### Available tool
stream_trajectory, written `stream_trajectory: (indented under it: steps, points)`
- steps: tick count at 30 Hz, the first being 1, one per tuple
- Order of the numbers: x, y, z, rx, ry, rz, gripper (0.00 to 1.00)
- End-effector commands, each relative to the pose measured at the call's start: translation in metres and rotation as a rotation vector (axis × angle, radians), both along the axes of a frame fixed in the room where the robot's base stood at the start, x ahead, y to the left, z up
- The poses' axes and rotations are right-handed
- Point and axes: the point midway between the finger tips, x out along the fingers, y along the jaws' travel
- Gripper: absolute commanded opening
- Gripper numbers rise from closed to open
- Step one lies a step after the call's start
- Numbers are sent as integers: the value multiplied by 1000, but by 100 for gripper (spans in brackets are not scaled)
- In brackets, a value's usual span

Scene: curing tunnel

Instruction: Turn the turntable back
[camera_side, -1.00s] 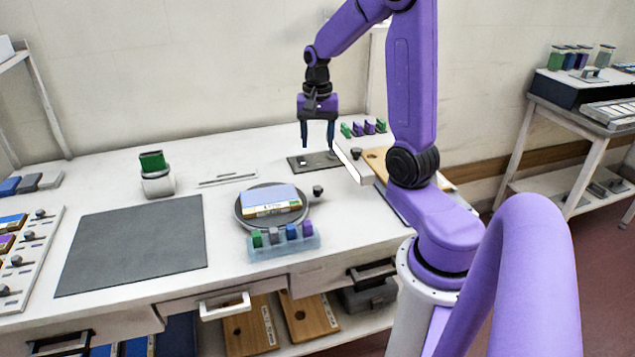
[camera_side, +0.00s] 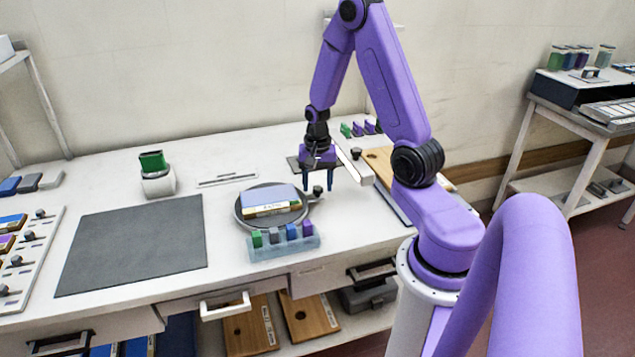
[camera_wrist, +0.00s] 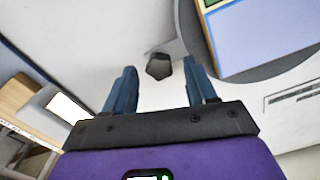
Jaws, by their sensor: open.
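The turntable (camera_side: 240,216) is a round grey disc on the bench. A block with a lilac top and a label on its side (camera_side: 268,198) lies on it. A dark knob (camera_side: 318,191) stands at the turntable's right edge, on a short arm. My gripper (camera_side: 319,188) is open and empty above the knob, its blue fingers pointing down. In the wrist view the knob (camera_wrist: 158,66) shows between and beyond the two fingertips (camera_wrist: 162,78), apart from both. The turntable's rim (camera_wrist: 258,73) and the lilac block (camera_wrist: 265,35) show at upper right there.
A clear rack of coloured blocks (camera_side: 284,246) stands just in front of the turntable. A grey mat (camera_side: 135,245) lies to the left. A white bar with a dark knob (camera_side: 353,165) and a wooden board (camera_side: 378,160) are close on the right.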

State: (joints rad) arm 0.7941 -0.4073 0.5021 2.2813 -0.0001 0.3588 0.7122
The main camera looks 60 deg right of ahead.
Motion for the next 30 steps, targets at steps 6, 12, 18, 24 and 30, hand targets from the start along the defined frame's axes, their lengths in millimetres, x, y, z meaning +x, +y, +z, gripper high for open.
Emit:
stream_trajectory:
  steps: [6,12,18,24,30]
  points:
    - [0,0,-1,0,-1,0,56]
    - [0,0,-1,-1,0,0,20]
    - [0,0,-1,0,0,0,0]
    - [2,-1,-1,-1,0,13,0]
    - [7,-6,-1,0,-1,62,0]
